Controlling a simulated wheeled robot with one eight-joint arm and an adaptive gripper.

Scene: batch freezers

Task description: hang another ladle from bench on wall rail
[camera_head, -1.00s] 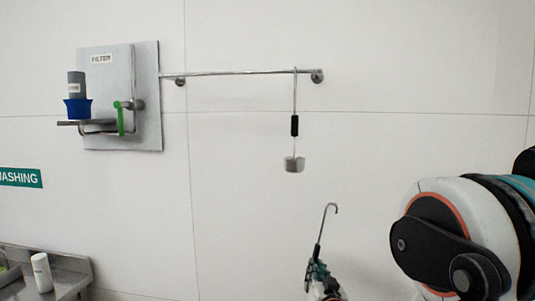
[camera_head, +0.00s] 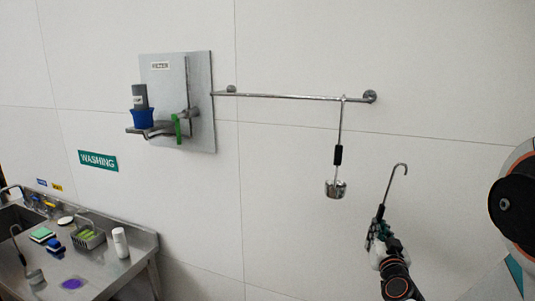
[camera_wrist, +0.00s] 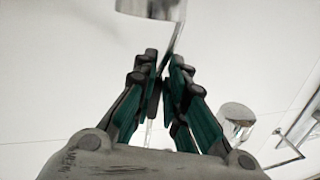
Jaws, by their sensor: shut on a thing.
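The held ladle (camera_head: 385,203) has its hook pointing up, below and right of the rail's right end in the head view. My gripper (camera_head: 381,226) is shut on its shaft. In the wrist view my fingertips (camera_wrist: 163,65) close around the shaft, and a metal cup (camera_wrist: 150,8) shows at the top edge. The wall rail (camera_head: 290,97) is a thin metal bar with end mounts. One ladle (camera_head: 336,188) hangs from it near the right end; its cup seems to show in the wrist view (camera_wrist: 236,122). Another ladle (camera_head: 34,276) lies on the bench (camera_head: 135,262).
A filter panel (camera_head: 203,125) with a blue cup and green handle is on the wall left of the rail. The bench holds a sink (camera_head: 18,222), a basket (camera_head: 90,236), sponges and a white bottle (camera_head: 120,243). The wall right of the hanging ladle is bare.

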